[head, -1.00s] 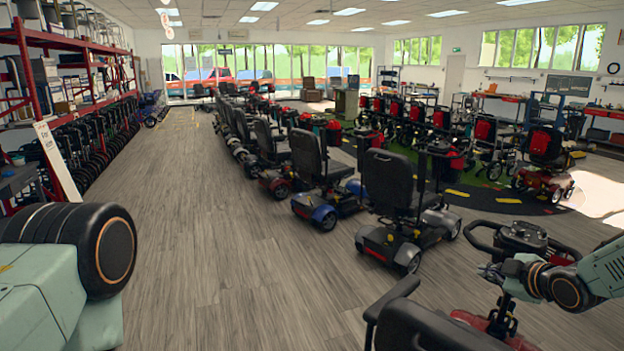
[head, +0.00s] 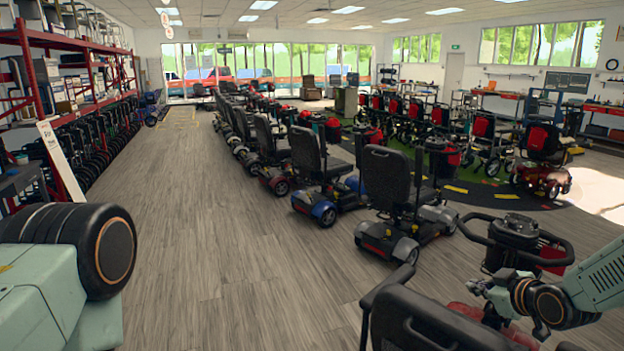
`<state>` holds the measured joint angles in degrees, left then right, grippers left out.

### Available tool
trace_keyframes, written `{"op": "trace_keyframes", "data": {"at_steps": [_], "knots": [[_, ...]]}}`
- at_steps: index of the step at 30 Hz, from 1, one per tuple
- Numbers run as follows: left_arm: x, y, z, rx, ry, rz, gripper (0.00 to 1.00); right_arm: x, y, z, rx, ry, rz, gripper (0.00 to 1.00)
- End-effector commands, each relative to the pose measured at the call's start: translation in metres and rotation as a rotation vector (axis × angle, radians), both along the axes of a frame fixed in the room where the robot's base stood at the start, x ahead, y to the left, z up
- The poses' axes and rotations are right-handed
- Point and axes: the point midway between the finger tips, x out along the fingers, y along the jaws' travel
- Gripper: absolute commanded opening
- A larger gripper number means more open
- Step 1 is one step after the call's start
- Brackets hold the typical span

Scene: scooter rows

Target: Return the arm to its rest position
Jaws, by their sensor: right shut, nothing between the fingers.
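My right arm comes in from the right edge. Its gripper (head: 480,287) is shut and empty, low in front of the tiller of the nearest scooter, above that scooter's black seat (head: 425,325). The fingertips are small and partly lost against the scooter; I cannot tell whether they touch it. The scooter's black handlebar loop and control head (head: 515,232) stand just behind my wrist. A pale green part of my left arm with a dark round joint fills the lower left; my left gripper is out of view.
A row of parked scooters (head: 395,190) runs away from the middle right. More scooters (head: 545,150) stand on the right. Red shelving (head: 75,37) with a row of folded wheeled items lines the left wall. The wood-look floor aisle (head: 210,220) is clear.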

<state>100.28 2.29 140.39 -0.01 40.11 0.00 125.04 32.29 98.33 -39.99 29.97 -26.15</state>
Motion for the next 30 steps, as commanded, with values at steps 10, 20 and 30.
{"op": "trace_keyframes", "data": {"at_steps": [10, 20, 30], "knots": [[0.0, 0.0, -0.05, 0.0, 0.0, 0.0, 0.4, -0.097, 0.07, -0.136, 0.307, 0.29, -0.233, 0.0], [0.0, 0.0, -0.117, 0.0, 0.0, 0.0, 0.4, -0.252, 0.116, -0.28, 0.393, 0.637, -0.504, 0.0], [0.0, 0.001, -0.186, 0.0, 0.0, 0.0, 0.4, -0.402, 0.13, -0.377, 0.254, 0.922, -0.624, 0.0]]}}
